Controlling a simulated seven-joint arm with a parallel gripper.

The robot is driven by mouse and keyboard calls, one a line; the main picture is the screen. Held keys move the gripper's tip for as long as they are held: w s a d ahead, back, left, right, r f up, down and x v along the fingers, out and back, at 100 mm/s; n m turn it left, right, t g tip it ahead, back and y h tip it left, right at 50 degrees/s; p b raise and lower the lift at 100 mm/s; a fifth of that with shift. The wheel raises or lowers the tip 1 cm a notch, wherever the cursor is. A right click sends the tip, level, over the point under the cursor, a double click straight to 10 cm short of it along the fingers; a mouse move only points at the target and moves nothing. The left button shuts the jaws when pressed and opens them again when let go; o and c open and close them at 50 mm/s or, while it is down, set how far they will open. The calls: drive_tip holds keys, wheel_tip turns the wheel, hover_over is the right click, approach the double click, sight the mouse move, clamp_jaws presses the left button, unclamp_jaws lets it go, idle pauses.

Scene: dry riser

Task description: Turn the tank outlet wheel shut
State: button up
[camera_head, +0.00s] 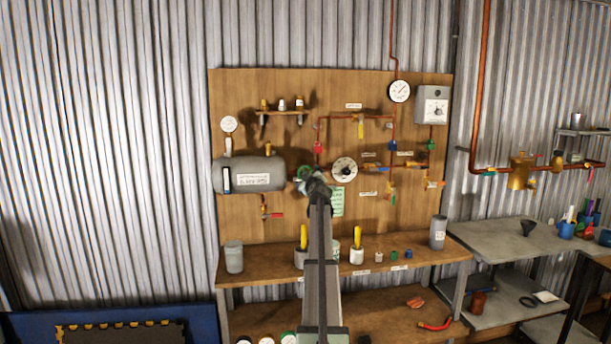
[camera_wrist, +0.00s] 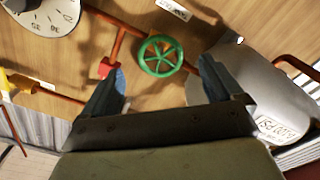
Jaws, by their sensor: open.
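The green tank outlet wheel (camera_wrist: 160,55) has spokes and sits on copper pipe by the grey tank (camera_wrist: 268,96). In the head view the wheel (camera_head: 304,171) shows just above my gripper (camera_head: 314,184), which partly covers that area. The tank (camera_head: 240,174) is to its left on the board. In the wrist view my gripper (camera_wrist: 162,66) is open and empty, one fingertip on each side of the wheel with gaps between. I cannot tell the remaining depth to the wheel.
In the wrist view a red fitting (camera_wrist: 107,68) is close by the left finger, and a white dial (camera_wrist: 42,14) is at upper left. In the head view the dial (camera_head: 344,169) is right of the wheel. A shelf (camera_head: 270,264) with several containers runs below.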

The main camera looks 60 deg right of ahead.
drive_tip(key=x, duration=0.6)
drive_tip(key=shift+w+d, duration=0.2)
drive_tip(key=shift+d, duration=0.05)
drive_tip(key=c, duration=1)
drive_tip(key=shift+o, duration=0.2)
drive_tip(key=shift+m, duration=0.8)
drive_tip(key=o, duration=1)
drive_tip(key=shift+c, duration=0.2)
drive_tip(key=shift+a, duration=0.1)
